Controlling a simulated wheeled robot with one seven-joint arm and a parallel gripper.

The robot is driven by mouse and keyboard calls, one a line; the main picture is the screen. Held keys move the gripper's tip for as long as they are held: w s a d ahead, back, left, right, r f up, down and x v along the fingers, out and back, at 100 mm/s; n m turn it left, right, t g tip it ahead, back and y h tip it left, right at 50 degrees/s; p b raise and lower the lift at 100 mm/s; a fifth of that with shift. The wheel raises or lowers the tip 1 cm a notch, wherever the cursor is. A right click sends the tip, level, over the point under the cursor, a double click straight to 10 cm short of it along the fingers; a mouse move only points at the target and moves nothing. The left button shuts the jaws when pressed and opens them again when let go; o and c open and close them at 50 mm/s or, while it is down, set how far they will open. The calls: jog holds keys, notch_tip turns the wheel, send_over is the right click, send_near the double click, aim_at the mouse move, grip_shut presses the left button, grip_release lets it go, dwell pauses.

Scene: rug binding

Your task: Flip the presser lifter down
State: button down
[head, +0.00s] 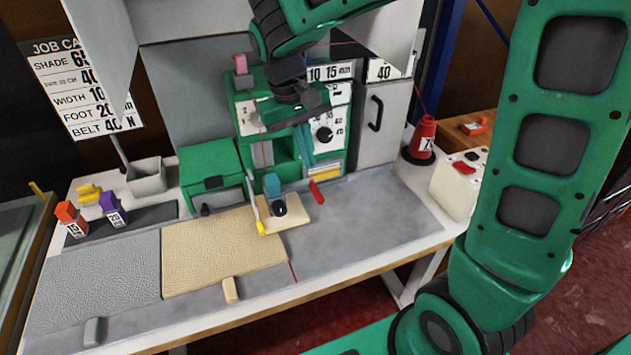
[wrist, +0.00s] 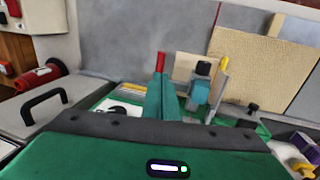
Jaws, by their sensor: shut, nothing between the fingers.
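A small red-handled lever (head: 317,192) sticks out at the front of the green machine, right of the teal presser block (head: 272,185); it looks like the presser lifter, but I cannot be sure. In the wrist view the red handle (wrist: 161,62) shows just beyond my fingertips; whether they touch cannot be told. A pale strip with a yellow tip (head: 260,227) stands left of the presser block, and it also shows in the wrist view (wrist: 222,64). My gripper (head: 305,153) is shut and empty, pointing down in front of the machine; its teal fingers also show in the wrist view (wrist: 160,98).
The green machine (head: 246,112) with its dial stands behind my gripper. A beige rug piece (head: 215,262) lies on the bench at the left. A red cone (head: 422,137) and a grey cabinet (head: 377,135) stand at the right. The bench's right front is clear.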

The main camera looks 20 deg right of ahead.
aim_at(316, 195)
jog(key=f, duration=0.3)
jog(key=d+f, duration=0.1)
jog(key=f, duration=0.5)
jog(key=shift+d, duration=0.4)
notch_tip(316, 195, down, 2)
jog(key=shift+f, duration=0.2)
jog(key=shift+s+f, duration=0.15)
jog(key=shift+s, duration=0.05)
notch_tip(316, 195, up, 14)
jog(key=a, duration=0.2)
jog(key=shift+w+a, duration=0.25)
jog(key=shift+a, duration=0.15)
